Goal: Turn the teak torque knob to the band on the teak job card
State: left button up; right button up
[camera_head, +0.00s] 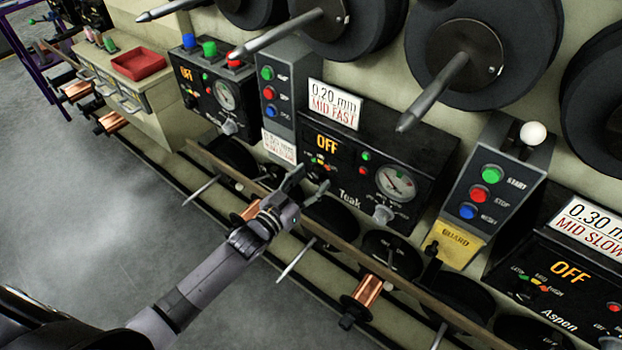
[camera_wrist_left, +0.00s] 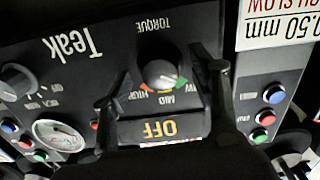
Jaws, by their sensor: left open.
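The Teak panel (camera_head: 349,195) is a black box with an orange OFF display (camera_head: 327,142). A white card (camera_head: 334,103) above it reads 0.20 mm, MID FAST. My left gripper (camera_head: 311,181) is at the panel's left part and hides most of the torque knob there. The left wrist view shows the panel upside down, with the grey torque knob (camera_wrist_left: 161,73) between the open fingers of my left gripper (camera_wrist_left: 172,82). The knob's coloured HIGH, MID and LOW bands lie on its display side. I cannot tell for sure which band it points to. My right gripper is not in view.
A gauge (camera_head: 396,183) and a second knob (camera_head: 383,214) are on the panel's right. Button boxes (camera_head: 281,92) (camera_head: 490,188) flank the panel. A rail (camera_head: 350,249) with copper spools runs below. Large dark spools on spindles (camera_head: 436,90) hang above. The floor at left is clear.

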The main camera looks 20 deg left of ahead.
pick_arm(q)
jog(key=shift+w+d, duration=0.1)
jog(key=shift+w, duration=0.15)
jog(key=shift+c, duration=0.4)
jog(key=c, duration=1.1)
